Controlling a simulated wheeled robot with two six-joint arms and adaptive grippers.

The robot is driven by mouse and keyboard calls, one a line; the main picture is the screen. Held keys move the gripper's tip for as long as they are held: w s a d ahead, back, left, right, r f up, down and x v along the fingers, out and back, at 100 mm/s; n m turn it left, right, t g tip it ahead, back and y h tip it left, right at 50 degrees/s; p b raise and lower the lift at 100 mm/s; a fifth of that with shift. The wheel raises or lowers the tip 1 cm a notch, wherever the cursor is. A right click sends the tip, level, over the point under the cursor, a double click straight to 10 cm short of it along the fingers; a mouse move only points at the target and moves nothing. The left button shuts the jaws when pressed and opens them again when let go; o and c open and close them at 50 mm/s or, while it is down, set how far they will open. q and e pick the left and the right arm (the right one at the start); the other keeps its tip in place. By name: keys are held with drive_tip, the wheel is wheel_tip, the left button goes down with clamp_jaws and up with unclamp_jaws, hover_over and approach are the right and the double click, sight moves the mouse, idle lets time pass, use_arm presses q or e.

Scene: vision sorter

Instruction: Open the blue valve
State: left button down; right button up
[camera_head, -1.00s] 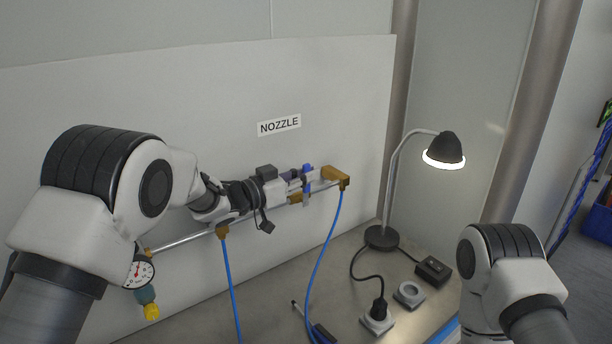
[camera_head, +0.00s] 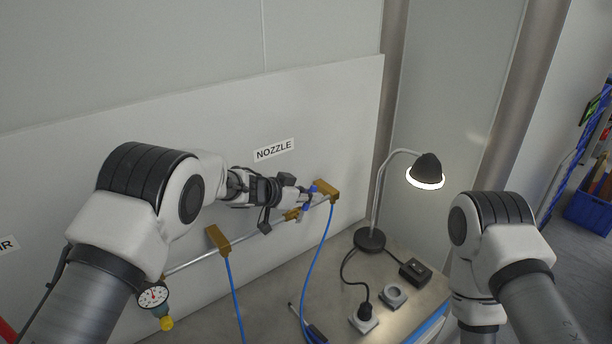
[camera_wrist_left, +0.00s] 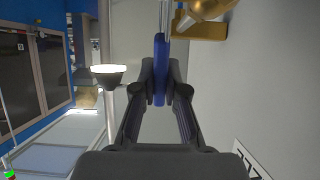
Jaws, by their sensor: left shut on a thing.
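The blue valve handle (camera_head: 306,207) sits on the metal pipe under the NOZZLE sign, near the pipe's right end. My left gripper (camera_head: 304,191) reaches it from the left and is shut on it. In the left wrist view the blue handle (camera_wrist_left: 160,58) stands as a narrow upright bar between the two dark fingertips (camera_wrist_left: 160,82), which touch it from both sides. The gripper hides part of the valve body in the head view. My right arm shows at the right, but its gripper is out of view.
Brass fittings (camera_head: 326,188) and (camera_head: 218,239) hold the pipe, with blue hoses hanging below. A pressure gauge (camera_head: 153,295) is at the lower left. A lit lamp (camera_head: 427,168), a plug in a socket (camera_head: 364,318) and a black box (camera_head: 415,271) stand on the table.

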use_arm(q)
drive_tip(key=shift+w+d+f+g+y, duration=0.15)
drive_tip(key=shift+d+f+g+y, duration=0.2)
drive_tip(key=shift+f+g+y, duration=0.3)
drive_tip(key=c, duration=1.2)
unclamp_jaws()
drive_tip(key=shift+w+r, duration=0.1)
drive_tip(key=shift+r, duration=0.05)
drive_tip(key=shift+a+r, duration=0.1)
drive_tip(key=shift+a+r, duration=0.2)
drive_tip(key=shift+r, duration=0.05)
drive_tip(key=v, duration=1.1)
drive_tip(key=shift+s, duration=0.35)
